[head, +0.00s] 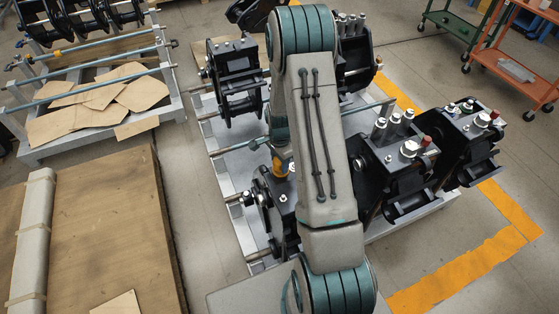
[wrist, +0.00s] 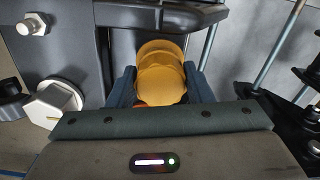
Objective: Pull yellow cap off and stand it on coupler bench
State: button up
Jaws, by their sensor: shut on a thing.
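The yellow cap (wrist: 160,70) sits between the two fingers of my gripper (wrist: 160,80) in the wrist view. The gripper is shut on its sides. It also shows in the head view (head: 280,168), just left of my forearm, at a black coupler (head: 262,200). A small orange-red patch shows at the cap's lower edge in the wrist view. Whether the cap still touches its fitting cannot be told. The coupler bench, a light grey steel frame (head: 230,178), carries several black couplers. My arm hides its middle and most of the gripper in the head view.
Black couplers with silver fittings and red caps (head: 427,141) crowd the bench's right side. A rack (head: 95,140) with cardboard and a wooden pallet (head: 110,220) stand left. An orange cart (head: 515,70) is at back right. Steel bars run close to the gripper.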

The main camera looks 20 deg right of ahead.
jog(key=shift+r, duration=0.2)
jog(key=shift+r+p, duration=1.05)
jog(key=shift+r, duration=0.9)
jog(key=shift+r, duration=0.15)
jog(key=shift+r+p, duration=1.05)
jog(key=shift+r, duration=0.8)
